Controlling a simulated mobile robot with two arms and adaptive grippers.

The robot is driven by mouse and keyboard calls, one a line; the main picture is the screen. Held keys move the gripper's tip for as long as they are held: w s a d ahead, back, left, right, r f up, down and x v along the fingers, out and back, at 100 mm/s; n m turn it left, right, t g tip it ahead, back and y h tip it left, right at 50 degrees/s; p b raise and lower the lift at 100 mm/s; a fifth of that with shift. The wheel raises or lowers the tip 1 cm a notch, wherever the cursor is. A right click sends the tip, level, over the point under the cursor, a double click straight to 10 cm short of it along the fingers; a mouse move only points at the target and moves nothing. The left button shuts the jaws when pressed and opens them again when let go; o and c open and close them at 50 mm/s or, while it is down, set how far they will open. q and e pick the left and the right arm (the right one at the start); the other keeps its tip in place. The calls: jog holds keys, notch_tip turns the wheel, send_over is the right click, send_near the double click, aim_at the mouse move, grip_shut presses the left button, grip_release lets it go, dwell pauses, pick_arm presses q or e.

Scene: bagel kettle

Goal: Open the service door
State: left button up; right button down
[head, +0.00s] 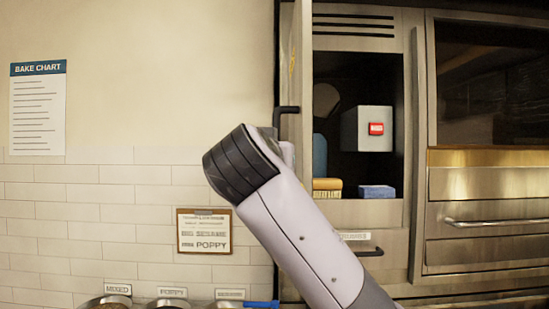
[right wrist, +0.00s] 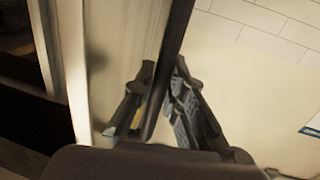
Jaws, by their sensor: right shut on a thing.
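The service door (head: 289,65) stands open at the left side of the lit compartment and shows nearly edge-on in the head view. Its black bar handle (head: 287,109) juts out to the left; its lower part is hidden behind my right arm. In the right wrist view the handle (right wrist: 178,35) runs as a dark bar between the two fingers of my right gripper (right wrist: 165,72), which is shut on it. The pale door panel (right wrist: 112,45) is left of the fingers there. In the head view my right gripper is mostly hidden by its arm. My left gripper is not in view.
An oven (head: 485,170) stands to the right. Labelled bins (head: 168,303) line the bottom left, below a tiled wall (head: 100,195).

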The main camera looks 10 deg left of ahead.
jog(key=shift+a+r+h, duration=0.15)
jog(key=shift+a+h, duration=0.15)
jog(key=shift+d, duration=0.1)
jog(key=c, duration=2.1)
grip_release()
jog(key=shift+r, duration=0.1)
jog(key=shift+o, duration=1)
jog(key=shift+w, duration=0.2)
jog(key=shift+f, duration=0.2)
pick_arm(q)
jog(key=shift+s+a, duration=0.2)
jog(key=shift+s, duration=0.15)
pick_arm(e)
jog(key=s, duration=1.2)
jog(key=shift+a, duration=0.4)
